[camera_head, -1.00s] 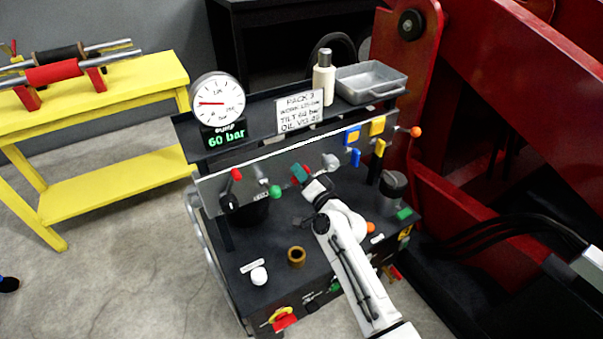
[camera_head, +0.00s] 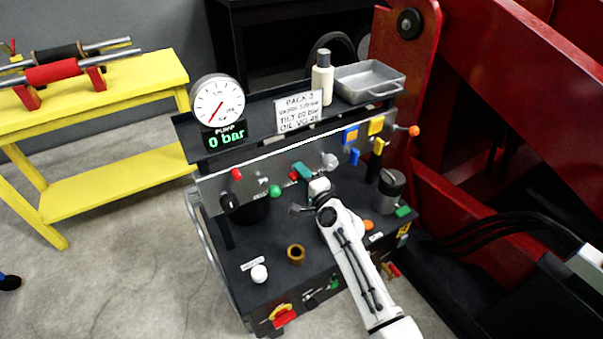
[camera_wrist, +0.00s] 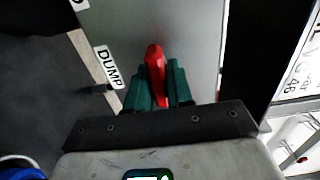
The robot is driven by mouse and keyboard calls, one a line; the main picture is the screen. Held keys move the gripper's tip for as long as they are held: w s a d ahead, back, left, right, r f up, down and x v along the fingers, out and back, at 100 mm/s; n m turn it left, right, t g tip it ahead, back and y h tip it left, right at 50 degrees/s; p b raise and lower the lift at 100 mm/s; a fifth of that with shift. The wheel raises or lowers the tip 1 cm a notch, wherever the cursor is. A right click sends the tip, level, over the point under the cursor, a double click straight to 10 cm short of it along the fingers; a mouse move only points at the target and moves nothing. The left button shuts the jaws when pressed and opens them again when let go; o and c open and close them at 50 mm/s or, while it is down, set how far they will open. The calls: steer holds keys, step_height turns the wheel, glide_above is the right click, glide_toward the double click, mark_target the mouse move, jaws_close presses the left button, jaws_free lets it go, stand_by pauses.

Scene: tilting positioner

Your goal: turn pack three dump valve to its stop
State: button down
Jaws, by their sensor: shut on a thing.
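The dump valve's red handle (camera_wrist: 154,62) stands in front of the grey panel in the wrist view, beside a white label reading DUMP (camera_wrist: 108,66). My gripper (camera_wrist: 158,84) has its two teal fingers shut on this handle, one on each side. In the head view my gripper (camera_head: 303,172) is at the middle of the panel, with a bit of the red handle (camera_head: 293,176) showing to its left. The valve's body and its stop are hidden.
The panel also carries a red-knobbed lever (camera_head: 236,174), a green knob (camera_head: 275,191) and yellow and blue handles (camera_head: 376,126). A sign (camera_head: 299,111), bottle (camera_head: 322,78) and metal tray (camera_head: 370,84) stand on the shelf above. A brass cup (camera_head: 296,254) stands on the black top.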

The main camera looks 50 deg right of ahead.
steer(key=shift+f, duration=0.1)
stand_by(0.3)
steer(key=c, duration=1.1)
jaws_free()
steer(key=v, duration=1.1)
steer(key=shift+w, duration=0.1)
